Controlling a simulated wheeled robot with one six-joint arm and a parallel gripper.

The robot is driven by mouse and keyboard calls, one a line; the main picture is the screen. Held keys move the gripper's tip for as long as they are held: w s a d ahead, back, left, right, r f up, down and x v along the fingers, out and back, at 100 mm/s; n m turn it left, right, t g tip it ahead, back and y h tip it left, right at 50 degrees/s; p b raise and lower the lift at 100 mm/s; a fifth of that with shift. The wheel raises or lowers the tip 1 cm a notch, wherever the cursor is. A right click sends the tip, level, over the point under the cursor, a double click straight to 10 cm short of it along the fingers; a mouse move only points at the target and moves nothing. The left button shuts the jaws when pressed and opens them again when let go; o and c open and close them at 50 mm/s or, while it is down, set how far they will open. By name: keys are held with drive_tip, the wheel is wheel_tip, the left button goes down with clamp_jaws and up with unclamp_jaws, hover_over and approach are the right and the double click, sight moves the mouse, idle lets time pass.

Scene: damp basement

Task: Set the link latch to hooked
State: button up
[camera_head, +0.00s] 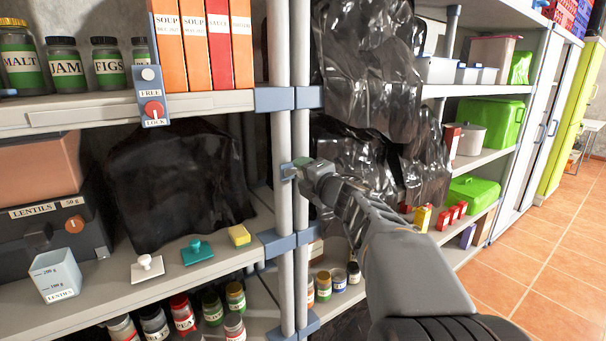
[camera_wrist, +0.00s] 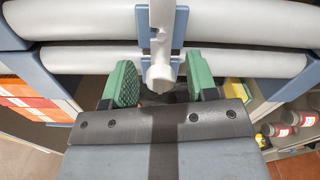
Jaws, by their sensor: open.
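The link latch (camera_head: 288,171) sits on the two upright grey posts between the shelf units, at mid height. In the wrist view it has a blue plate and a pale lever (camera_wrist: 161,45) with a rounded end, lying across the posts. My gripper (camera_head: 304,163) is at the latch in the head view and hides part of it. In the wrist view my gripper (camera_wrist: 161,82) is open, its green fingers on either side of the lever's end, with a gap visible on both sides. Whether the latch is hooked I cannot tell.
A FREE/LOCK panel with a red knob (camera_head: 153,109) hangs on the left shelf edge. Black plastic sheeting (camera_head: 365,70) hangs behind the posts. Jars, soup boxes (camera_head: 193,45) and a yellow sponge (camera_head: 239,235) stand on the left shelves. Tiled floor (camera_head: 555,245) is clear at right.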

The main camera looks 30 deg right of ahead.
drive_tip(key=s+d, duration=0.1)
drive_tip(key=s, duration=1.2)
drive_tip(key=shift+s+d+p, duration=0.15)
drive_tip(key=shift+d+p, duration=0.1)
drive_tip(key=shift+p, duration=0.05)
drive_tip(key=shift+r, duration=0.1)
